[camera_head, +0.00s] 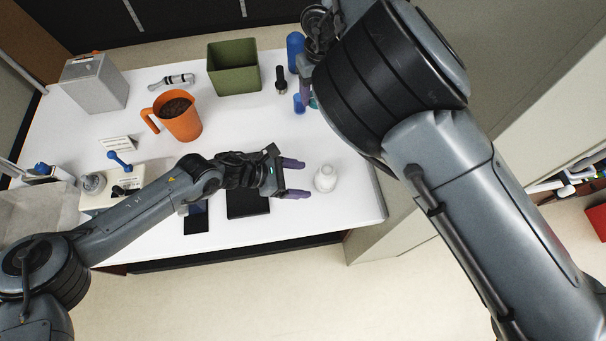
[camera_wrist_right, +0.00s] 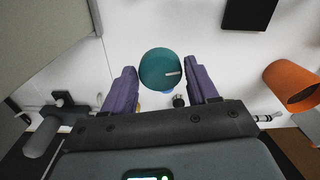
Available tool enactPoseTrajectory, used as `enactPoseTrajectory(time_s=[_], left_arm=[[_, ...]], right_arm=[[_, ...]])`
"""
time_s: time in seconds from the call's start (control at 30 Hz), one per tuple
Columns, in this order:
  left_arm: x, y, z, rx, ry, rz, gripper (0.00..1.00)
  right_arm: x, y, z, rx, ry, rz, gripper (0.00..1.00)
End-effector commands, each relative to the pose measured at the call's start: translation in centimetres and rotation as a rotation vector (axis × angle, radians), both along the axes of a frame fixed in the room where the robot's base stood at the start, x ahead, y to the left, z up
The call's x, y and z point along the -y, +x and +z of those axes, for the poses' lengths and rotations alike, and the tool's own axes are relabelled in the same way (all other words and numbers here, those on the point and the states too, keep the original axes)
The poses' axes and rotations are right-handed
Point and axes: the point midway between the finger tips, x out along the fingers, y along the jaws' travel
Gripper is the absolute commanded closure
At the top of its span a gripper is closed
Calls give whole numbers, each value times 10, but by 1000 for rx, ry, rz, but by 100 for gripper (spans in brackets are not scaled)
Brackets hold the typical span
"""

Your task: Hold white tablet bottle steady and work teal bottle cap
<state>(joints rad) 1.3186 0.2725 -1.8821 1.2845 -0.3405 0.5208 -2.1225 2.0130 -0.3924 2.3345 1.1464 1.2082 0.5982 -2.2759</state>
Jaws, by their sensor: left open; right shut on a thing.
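The white tablet bottle (camera_head: 325,179) stands upright near the right end of the white table, with a white top and no teal on it. My left gripper (camera_head: 302,178) is open and empty, its purple fingertips just left of the bottle and pointing at it. My right gripper (camera_wrist_right: 161,88) is shut on the round teal cap (camera_wrist_right: 160,68), which sits between its purple fingers and bears a white mark. In the head view, the teal cap (camera_head: 313,102) barely shows beside my right arm, which hides most of that gripper.
An orange jug (camera_head: 179,116) with dark contents, a green bin (camera_head: 233,68) and a grey metal box (camera_head: 94,83) stand at the back. A blue cylinder (camera_head: 294,50) is near my right arm. A black pad (camera_head: 248,204) lies below my left gripper. The table's right edge is close to the bottle.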

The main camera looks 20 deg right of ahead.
Motion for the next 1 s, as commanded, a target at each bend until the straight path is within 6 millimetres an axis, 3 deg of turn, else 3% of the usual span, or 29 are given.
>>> enactPoseTrajectory(time_s=[0.23,0.57,0.7,1.0], left_arm=[[6,10,-4,17,4,1,19],[38,4,-25,15,2,0,19],[48,2,-36,18,2,1,19],[61,0,-40,16,2,2,19]], right_arm=[[0,0,-5,0,0,0,72],[0,0,-18,0,0,0,72],[0,0,-36,-1,0,0,72],[0,0,-52,0,0,0,72]])
